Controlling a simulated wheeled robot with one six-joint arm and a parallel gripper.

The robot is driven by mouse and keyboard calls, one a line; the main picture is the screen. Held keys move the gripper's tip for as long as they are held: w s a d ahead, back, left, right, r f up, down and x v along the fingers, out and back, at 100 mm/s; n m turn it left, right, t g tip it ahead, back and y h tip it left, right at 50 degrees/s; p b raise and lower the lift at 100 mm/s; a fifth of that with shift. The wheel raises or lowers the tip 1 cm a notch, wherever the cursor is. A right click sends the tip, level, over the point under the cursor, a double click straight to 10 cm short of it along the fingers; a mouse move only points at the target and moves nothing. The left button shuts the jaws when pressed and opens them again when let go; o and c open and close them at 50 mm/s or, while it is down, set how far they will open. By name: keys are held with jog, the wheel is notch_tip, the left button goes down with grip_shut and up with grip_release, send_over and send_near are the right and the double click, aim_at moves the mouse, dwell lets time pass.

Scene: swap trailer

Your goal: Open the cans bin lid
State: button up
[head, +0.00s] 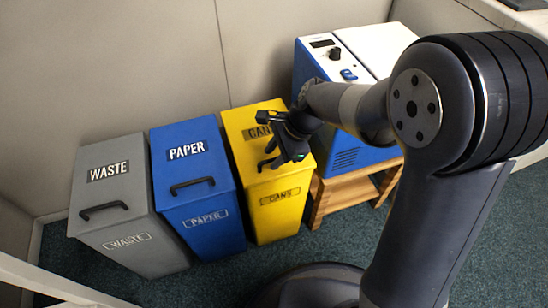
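The yellow cans bin (277,205) stands upright on the floor, labelled CANS on its lid and front. Its lid (236,120) is closed. A dark handle (263,164) sits near the lid's front edge, partly hidden by my gripper. My gripper (285,158) is over the right part of the lid, covering some of the lid label. I cannot tell whether it touches the lid or handle, or how its fingers are set.
The blue paper bin (207,220) and grey waste bin (150,254) stand to the left with closed lids. A blue and white machine (350,150) on a wooden stand (330,196) is close to the right. Green carpet (225,283) in front is clear.

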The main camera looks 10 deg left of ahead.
jog(key=shift+a+f, duration=0.15)
jog(key=shift+f, duration=0.05)
grip_shut()
dwell(0.3)
